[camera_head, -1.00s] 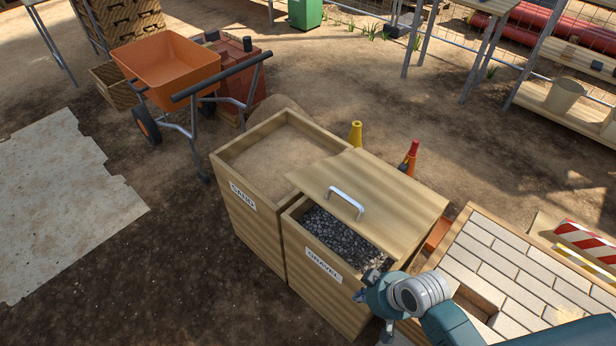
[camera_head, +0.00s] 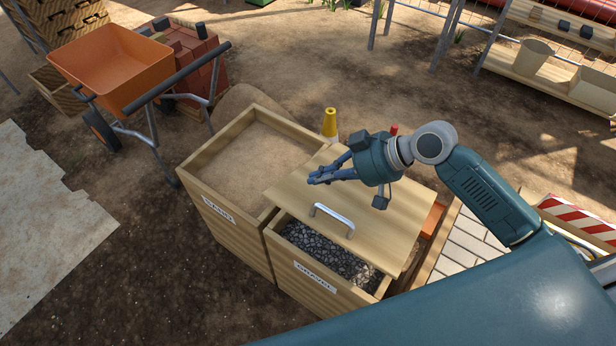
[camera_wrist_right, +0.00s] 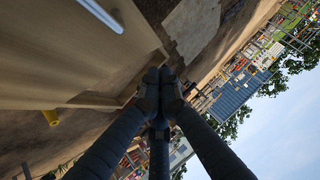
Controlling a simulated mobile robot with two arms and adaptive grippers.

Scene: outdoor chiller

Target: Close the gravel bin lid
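The gravel bin (camera_head: 300,268) is a wooden box with a GRAVEL label on its front. Grey gravel (camera_head: 325,251) shows in its open front part. Its flat wooden lid (camera_head: 388,232) covers the back part and overlaps the sand bin's edge at the left. A silver bar handle (camera_head: 332,220) stands near the lid's front edge; it also shows in the right wrist view (camera_wrist_right: 101,14). My right gripper (camera_head: 318,177) is above the lid's back part, behind the handle. Its fingers come together at the tips (camera_wrist_right: 161,84), with nothing seen between them. My left gripper is out of view.
The open sand bin (camera_head: 190,178) stands against the gravel bin's left side. A paver-topped crate (camera_head: 470,240) is close on the right. An orange wheelbarrow (camera_head: 112,68) stands at the back left.

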